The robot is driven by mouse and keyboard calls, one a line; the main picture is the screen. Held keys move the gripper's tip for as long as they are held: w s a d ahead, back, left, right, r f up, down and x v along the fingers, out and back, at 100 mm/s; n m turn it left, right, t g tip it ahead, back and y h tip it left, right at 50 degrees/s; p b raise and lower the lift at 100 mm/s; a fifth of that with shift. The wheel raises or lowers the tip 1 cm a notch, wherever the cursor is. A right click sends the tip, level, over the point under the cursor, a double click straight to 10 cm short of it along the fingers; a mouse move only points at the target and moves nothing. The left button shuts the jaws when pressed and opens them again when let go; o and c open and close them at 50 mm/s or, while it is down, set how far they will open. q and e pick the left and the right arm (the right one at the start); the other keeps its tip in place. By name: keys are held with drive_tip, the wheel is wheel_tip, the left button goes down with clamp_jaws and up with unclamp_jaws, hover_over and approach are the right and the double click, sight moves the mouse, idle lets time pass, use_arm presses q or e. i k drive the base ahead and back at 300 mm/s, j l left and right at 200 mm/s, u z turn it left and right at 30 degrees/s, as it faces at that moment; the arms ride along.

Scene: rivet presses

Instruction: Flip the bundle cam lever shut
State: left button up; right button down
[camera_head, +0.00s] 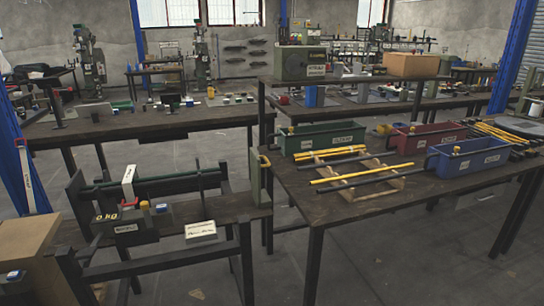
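On the low bench at left stands a dark fixture with a long green bar (160,188). A white upright piece (128,184), possibly a lever, rises at its left part, slightly tilted. I cannot tell whether this is the bundle cam lever. A "0 kg" readout (106,217), a yellow knob and a blue part sit in front of it. On the right table a wooden cradle (385,187) carries yellow and dark rods (362,172); no lever is clear there. Neither of my grippers shows.
Green (320,138), red (425,138) and blue (470,160) bins stand on the right table, with loose yellow rods (500,130) beyond. A cardboard box (25,245) is at far left.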

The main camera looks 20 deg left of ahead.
sight(144, 206)
drive_tip(key=u, duration=1.6)
drive_tip(key=i+l+u, duration=0.15)
drive_tip(key=i+u, duration=0.15)
drive_tip(key=i, duration=0.2)
drive_tip(key=i+l+u, duration=0.35)
drive_tip(key=i, duration=0.15)
drive_tip(key=i+l+u, duration=0.3)
drive_tip(key=i, duration=0.2)
